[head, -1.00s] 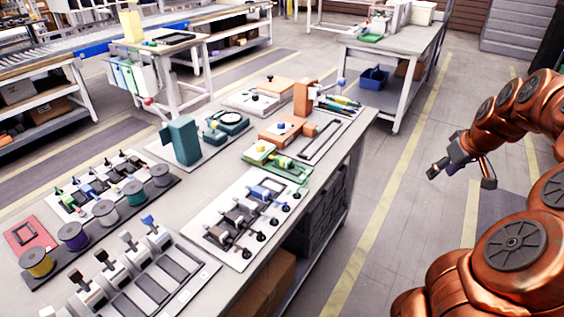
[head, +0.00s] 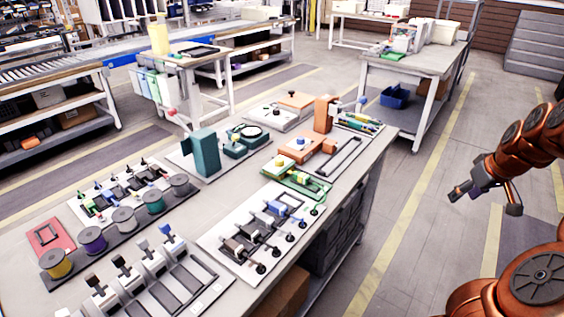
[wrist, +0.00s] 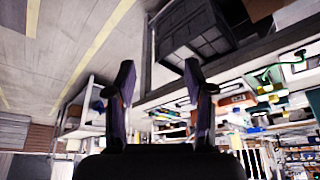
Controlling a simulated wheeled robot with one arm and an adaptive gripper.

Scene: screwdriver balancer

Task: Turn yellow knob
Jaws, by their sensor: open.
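A small yellow knob (head: 283,160) sits on top of a green device (head: 296,182) near the middle of the long workbench (head: 230,292). It is small in the head view, and its exact turn angle cannot be told. My gripper (head: 484,202) is open and empty. It hangs over the floor to the right of the workbench, well apart from the green device. In the wrist view my gripper's two fingers (wrist: 159,72) are spread with nothing between them. I cannot make out the yellow knob in the wrist view.
An orange device (head: 325,114) and a teal block (head: 205,155) stand behind the green device. A white panel of toggle levers (head: 240,262) lies in front of it. Dark crates (head: 338,228) sit under the bench. The floor (head: 420,200) between bench and arm is clear.

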